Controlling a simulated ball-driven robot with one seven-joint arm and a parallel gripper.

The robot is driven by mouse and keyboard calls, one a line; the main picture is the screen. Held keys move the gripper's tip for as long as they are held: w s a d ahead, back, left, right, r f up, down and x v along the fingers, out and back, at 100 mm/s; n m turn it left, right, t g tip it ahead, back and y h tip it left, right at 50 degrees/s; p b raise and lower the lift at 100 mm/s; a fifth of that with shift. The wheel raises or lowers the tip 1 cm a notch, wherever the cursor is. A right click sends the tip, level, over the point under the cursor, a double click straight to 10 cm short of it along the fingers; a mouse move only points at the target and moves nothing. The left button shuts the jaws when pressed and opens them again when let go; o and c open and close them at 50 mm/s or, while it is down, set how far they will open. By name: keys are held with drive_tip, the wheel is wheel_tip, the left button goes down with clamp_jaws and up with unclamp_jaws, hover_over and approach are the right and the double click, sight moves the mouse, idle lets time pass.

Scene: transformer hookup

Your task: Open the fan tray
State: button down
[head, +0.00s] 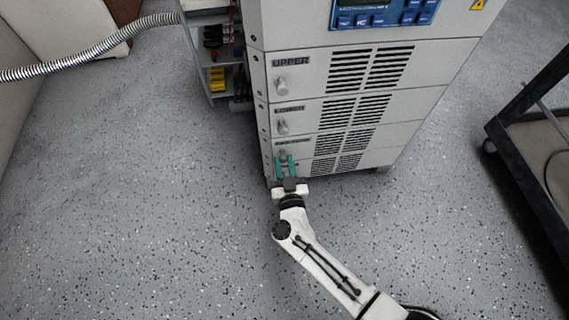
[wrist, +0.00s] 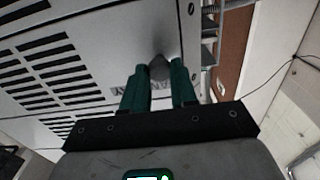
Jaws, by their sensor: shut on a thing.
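The fan tray (head: 317,167) seems to be the lowest vented drawer front of the grey cabinet. It sits flush with the front above it, so it looks closed. My gripper (head: 286,160) has teal fingers and is at the left end of this front, shut on its knob. In the wrist view the grey knob (wrist: 160,68) is between the tips of my gripper (wrist: 159,78). A label on the front behind is partly hidden by the fingers. Slotted vents (wrist: 60,75) show on the left in that view.
The cabinet (head: 300,20) has other fronts above, one marked UPPER (head: 290,62), each with a knob. An open side bay (head: 214,75) with yellow parts is at its left. A dark-framed cart (head: 520,160) stands right. The floor in front is clear around my arm.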

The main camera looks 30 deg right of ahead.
drive_tip(key=shift+s+a+r+p, duration=0.1)
drive_tip(key=shift+s+a+p, duration=0.05)
drive_tip(key=shift+s+p, duration=0.3)
drive_tip(key=p+v, duration=0.5)
drive_tip(key=v, duration=1.4)
drive_tip(key=shift+s, duration=0.1)
drive_tip(key=c, duration=0.9)
unclamp_jaws()
drive_tip(key=p+v, duration=0.1)
drive_tip(key=v, duration=0.9)
drive_tip(key=shift+s+p, duration=0.3)
drive_tip(key=shift+s, duration=0.05)
drive_tip(key=shift+a, duration=0.1)
